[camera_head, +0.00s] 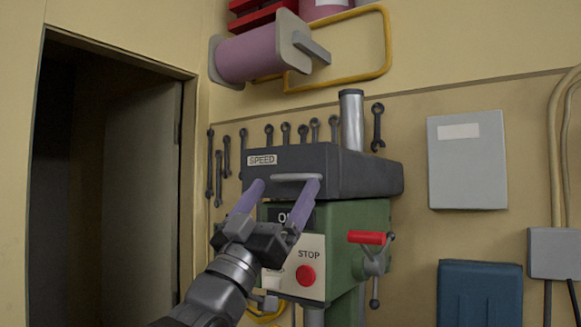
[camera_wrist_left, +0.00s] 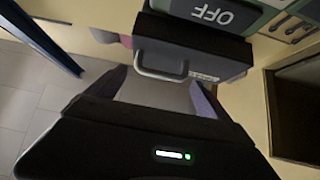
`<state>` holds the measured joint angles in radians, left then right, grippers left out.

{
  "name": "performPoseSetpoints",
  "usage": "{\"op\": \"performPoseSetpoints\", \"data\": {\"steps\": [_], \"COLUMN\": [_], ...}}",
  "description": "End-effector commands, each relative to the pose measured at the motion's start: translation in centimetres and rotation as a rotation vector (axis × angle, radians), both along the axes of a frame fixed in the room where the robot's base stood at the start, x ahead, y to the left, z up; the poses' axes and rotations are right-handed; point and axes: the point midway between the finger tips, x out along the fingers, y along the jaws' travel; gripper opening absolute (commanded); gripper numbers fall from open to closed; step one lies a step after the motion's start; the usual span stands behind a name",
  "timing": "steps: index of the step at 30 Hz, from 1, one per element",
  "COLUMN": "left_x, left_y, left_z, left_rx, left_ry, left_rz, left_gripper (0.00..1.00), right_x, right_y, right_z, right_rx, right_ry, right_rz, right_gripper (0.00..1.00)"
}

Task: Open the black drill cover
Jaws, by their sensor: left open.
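The black drill cover (camera_head: 350,172) sits level on top of the green drill press (camera_head: 350,225), with a SPEED label (camera_head: 262,160) on its front. Its pale handle (camera_head: 296,178) sticks out from the front edge. My left gripper (camera_head: 287,186) is open, with its two purple fingers pointing up at the handle from the front; in the head view the right finger's tip overlaps the handle's end. In the left wrist view the cover (camera_wrist_left: 195,45) and handle (camera_wrist_left: 160,62) lie ahead, beyond the open fingers (camera_wrist_left: 165,85). My right gripper does not show.
Below the cover are a red STOP button (camera_head: 306,276) and a red-handled lever (camera_head: 367,238). Wrenches (camera_head: 285,135) hang on the wall behind. A grey wall box (camera_head: 467,160) is at right, and a dark doorway (camera_head: 110,190) at left.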

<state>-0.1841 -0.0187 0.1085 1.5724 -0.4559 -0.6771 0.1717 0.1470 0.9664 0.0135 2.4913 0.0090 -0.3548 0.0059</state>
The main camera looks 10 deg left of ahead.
Motion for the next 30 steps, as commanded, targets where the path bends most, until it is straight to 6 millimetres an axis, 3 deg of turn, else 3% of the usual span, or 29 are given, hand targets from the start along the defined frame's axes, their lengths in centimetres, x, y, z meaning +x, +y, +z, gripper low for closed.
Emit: {"op": "performPoseSetpoints", "data": {"steps": [1, 6, 18, 30], "left_x": [0.6, 2.1, 2.7, 2.7], "left_y": [-0.3, -0.9, -1.1, -1.2], "left_z": [1.2, 2.7, 2.9, 2.9], "left_rx": [0.0, 0.0, 0.0, 0.001], "left_ry": [0.001, 0.0, 0.0, 0.0], "left_rz": [-0.002, -0.001, 0.0, -0.001], "left_gripper": [0.91, 0.91, 0.91, 0.58], "right_x": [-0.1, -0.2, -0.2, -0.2], "right_y": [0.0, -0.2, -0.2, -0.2], "right_z": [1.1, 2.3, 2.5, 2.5], "right_rx": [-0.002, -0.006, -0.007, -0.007], "right_ry": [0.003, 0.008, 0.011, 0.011], "right_rz": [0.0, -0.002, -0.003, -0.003], "right_gripper": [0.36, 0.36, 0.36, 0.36]}}
